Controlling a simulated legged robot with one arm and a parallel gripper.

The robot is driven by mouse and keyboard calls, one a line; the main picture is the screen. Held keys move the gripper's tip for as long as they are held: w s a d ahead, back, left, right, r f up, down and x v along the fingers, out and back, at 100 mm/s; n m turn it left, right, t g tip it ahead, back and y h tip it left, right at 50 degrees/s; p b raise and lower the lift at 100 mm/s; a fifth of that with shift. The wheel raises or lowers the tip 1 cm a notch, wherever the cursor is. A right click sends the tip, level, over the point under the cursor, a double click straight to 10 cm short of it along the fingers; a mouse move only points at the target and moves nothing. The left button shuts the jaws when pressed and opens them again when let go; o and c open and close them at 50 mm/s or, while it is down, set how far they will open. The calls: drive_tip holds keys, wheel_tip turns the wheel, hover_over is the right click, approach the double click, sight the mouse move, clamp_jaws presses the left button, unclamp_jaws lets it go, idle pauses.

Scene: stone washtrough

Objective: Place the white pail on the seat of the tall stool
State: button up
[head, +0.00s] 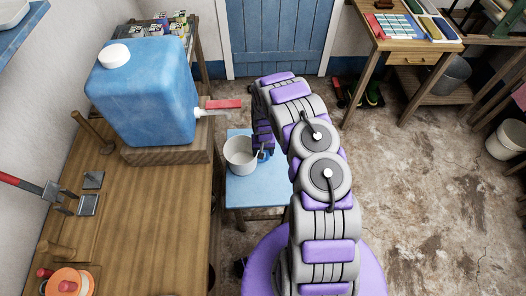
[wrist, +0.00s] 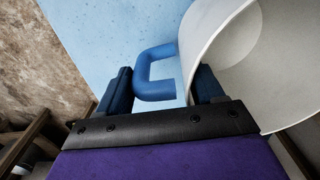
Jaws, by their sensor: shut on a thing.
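The white pail (head: 239,156) is upright, with its open mouth up, in the middle of the head view. Its blue handle (wrist: 154,62) lies between the fingers of my gripper (wrist: 162,88) in the wrist view, and the gripper is shut on it. In the head view my gripper (head: 266,148) is at the pail's right side, partly hidden by my arm. The stool's light blue seat (head: 255,190) is under the pail. I cannot tell whether the pail's base touches the seat. The pail's wall (wrist: 285,100) fills the right of the wrist view.
A wooden bench (head: 140,220) at left carries a blue water tank (head: 145,95) whose red-handled tap (head: 222,104) juts out near the pail. A blue door (head: 280,35) is behind. Another whitish bucket (head: 505,142) stands far right. The floor (head: 420,190) at right is clear.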

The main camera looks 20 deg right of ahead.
drive_tip(key=shift+f, duration=0.15)
drive_tip(key=o, duration=1.6)
drive_tip(key=shift+c, duration=0.2)
drive_tip(key=s+a+r+p, duration=0.1)
drive_tip(key=s+r+p, duration=0.15)
drive_tip(key=r, duration=1.25)
drive_tip(key=s+a+r+p, duration=0.1)
drive_tip(key=s+r, duration=0.2)
drive_tip(key=r, duration=1.3)
drive_tip(key=s+a+r+n, duration=0.1)
drive_tip(key=s+a+r, duration=0.2)
drive_tip(key=s+r, duration=0.7)
drive_tip(key=s+a+r+n+g, duration=0.1)
drive_tip(key=s+r, duration=0.4)
drive_tip(key=s, duration=0.7)
drive_tip(key=s+a+r+n, duration=0.1)
drive_tip(key=s+a+r, duration=0.2)
drive_tip(key=s, duration=0.8)
wheel_tip(320, 180, up, 2)
drive_tip(key=shift+s+r+n+g, duration=0.15)
drive_tip(key=shift+s+n+g, duration=0.15)
drive_tip(key=shift+s+g, duration=0.1)
